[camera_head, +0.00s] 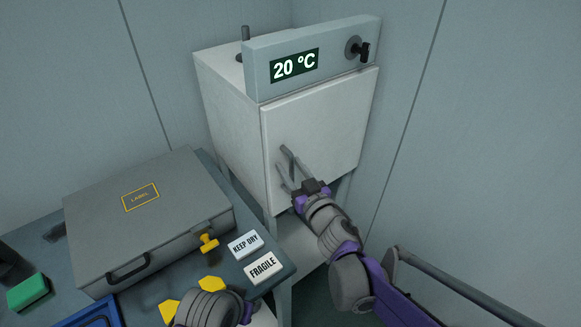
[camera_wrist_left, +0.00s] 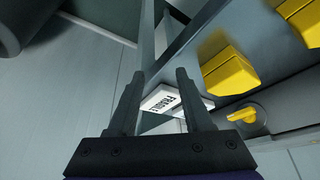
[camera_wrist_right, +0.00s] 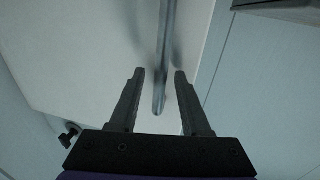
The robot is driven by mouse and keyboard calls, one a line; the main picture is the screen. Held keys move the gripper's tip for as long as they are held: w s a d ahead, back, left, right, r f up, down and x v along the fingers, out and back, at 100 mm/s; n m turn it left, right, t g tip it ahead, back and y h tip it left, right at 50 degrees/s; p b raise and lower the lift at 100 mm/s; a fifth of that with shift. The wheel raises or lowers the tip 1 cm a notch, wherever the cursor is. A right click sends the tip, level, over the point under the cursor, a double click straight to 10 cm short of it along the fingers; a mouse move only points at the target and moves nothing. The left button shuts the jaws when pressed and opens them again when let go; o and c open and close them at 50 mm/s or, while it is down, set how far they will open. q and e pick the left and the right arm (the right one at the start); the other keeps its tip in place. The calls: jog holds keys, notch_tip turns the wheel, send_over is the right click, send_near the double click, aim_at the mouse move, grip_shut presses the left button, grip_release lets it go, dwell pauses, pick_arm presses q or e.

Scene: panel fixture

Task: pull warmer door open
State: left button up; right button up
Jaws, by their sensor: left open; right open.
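The warmer (camera_head: 228,115) is a white box with a grey panel on top reading 20 °C. Its door (camera_head: 325,125) looks closed, its face flush with the box. My right gripper (camera_head: 294,177) is at the lower left of the door, fingers pointing to it. In the right wrist view the grey door handle bar (camera_wrist_right: 166,50) runs down between the open fingers (camera_wrist_right: 160,74), with a gap on each side. In the head view fingers and handle overlap. My left gripper (camera_wrist_left: 161,75) is open and empty near the table edge; its fingers are not clear in the head view.
A grey case (camera_head: 150,215) with a yellow latch (camera_head: 208,243) lies on the table at left. KEEP DRY (camera_head: 245,245) and FRAGILE (camera_head: 264,268) labelled blocks, yellow blocks (camera_head: 212,284) and a green block (camera_head: 27,292) are nearby. A wall stands close right of the warmer.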

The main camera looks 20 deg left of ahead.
jog(key=shift+c, duration=0.3)
grip_shut()
dwell(1.1)
